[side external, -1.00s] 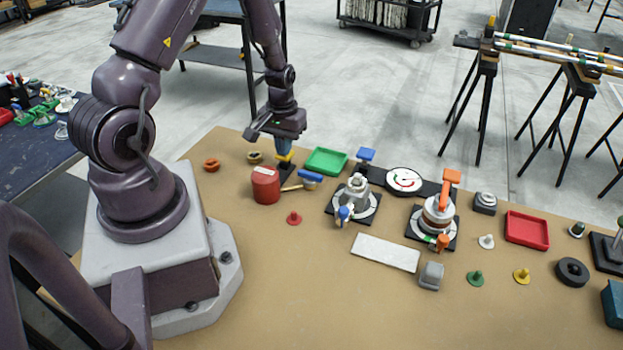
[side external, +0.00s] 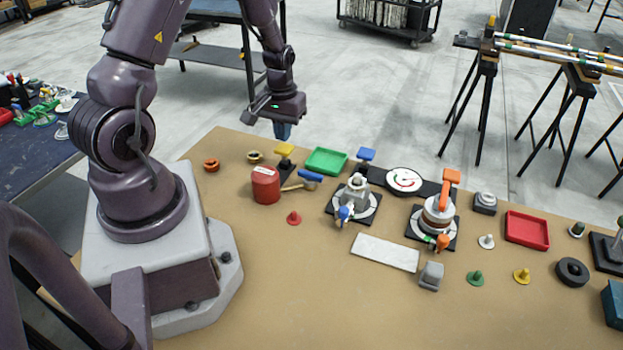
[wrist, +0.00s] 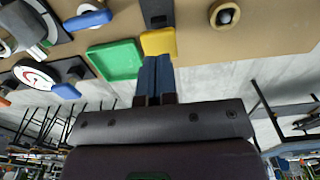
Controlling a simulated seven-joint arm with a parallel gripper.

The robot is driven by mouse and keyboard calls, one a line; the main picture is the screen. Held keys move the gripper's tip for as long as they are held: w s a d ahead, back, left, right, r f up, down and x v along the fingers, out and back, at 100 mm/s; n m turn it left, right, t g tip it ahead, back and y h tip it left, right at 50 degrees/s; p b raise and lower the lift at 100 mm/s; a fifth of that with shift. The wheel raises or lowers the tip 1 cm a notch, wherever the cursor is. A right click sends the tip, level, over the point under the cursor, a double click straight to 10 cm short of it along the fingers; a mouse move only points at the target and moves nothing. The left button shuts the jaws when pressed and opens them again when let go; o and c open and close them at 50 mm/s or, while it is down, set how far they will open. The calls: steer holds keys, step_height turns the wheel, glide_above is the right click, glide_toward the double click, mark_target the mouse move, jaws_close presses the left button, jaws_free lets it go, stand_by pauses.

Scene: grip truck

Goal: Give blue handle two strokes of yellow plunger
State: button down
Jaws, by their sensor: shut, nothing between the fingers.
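The yellow plunger (side external: 284,149) has a flat yellow cap and stands raised on a black base (side external: 285,165). It also shows in the wrist view (wrist: 158,43), just beyond my fingertips. A blue handle (side external: 345,213) sits at the front of a grey fixture (side external: 355,188) on a dark plate with a white dial. A separate blue-topped plunger (side external: 366,154) stands behind that fixture.
A green tray (side external: 327,161) lies right of the plunger. A round gauge (side external: 404,181) and an orange-handled fixture (side external: 438,215) are farther right.

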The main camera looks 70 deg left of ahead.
mark_target(284, 147)
steer(key=shift+f, duration=2.4)
steer(key=shift+r, duration=2.4)
steer(key=shift+r, duration=2.55)
